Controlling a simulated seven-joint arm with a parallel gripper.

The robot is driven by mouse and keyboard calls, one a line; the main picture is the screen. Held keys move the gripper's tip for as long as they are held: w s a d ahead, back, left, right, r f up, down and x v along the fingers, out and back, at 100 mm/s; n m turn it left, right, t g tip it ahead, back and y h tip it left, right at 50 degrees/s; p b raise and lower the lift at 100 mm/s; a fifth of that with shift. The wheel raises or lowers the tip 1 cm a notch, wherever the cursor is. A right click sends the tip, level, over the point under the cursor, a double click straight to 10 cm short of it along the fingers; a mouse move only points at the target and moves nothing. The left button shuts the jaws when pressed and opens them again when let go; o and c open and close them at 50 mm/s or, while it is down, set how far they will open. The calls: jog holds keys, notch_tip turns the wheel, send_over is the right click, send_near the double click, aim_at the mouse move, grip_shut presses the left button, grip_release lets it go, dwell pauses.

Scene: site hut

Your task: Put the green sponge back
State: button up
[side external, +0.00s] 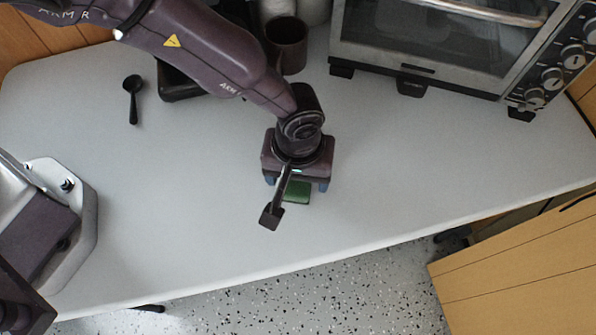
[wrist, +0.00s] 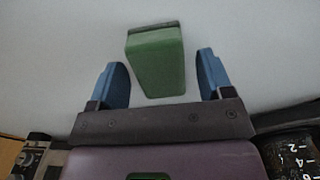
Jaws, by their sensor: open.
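The green sponge (side external: 297,192) lies on the white counter (side external: 400,180) below my gripper, partly hidden by it in the side external view. In the wrist view the sponge (wrist: 156,62) is a green block with a dark strip along its far end. My gripper (wrist: 163,75) is open, with one blue finger on each side of the sponge and a gap to both. In the side external view my gripper (side external: 297,184) points down over the counter. I cannot tell its exact height over the sponge.
A toaster oven (side external: 430,40) stands at the back right. A dark cup (side external: 287,45) and a black tray (side external: 180,85) are at the back, partly behind my arm. A black spoon (side external: 133,98) lies at the left. The counter right of my gripper is clear.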

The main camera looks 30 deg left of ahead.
notch_tip(320, 180, up, 11)
jog(key=shift+r, duration=0.2)
jog(key=w+a+r+m+t+h, duration=0.2)
jog(key=a+r, duration=1.4)
jog(key=s+a+r+m+t+y, duration=0.1)
jog(key=s+a+r, duration=0.2)
jog(key=s+a, duration=0.3)
jog(key=s+a+r+m+t+y, duration=0.1)
jog(key=s+a+r+t, duration=0.1)
jog(key=s+a, duration=0.5)
jog(key=shift+s+a+r+m+t, duration=0.25)
jog(key=shift+a+r, duration=0.55)
jog(key=shift+a, duration=1.5)
jog(key=shift+w, duration=0.1)
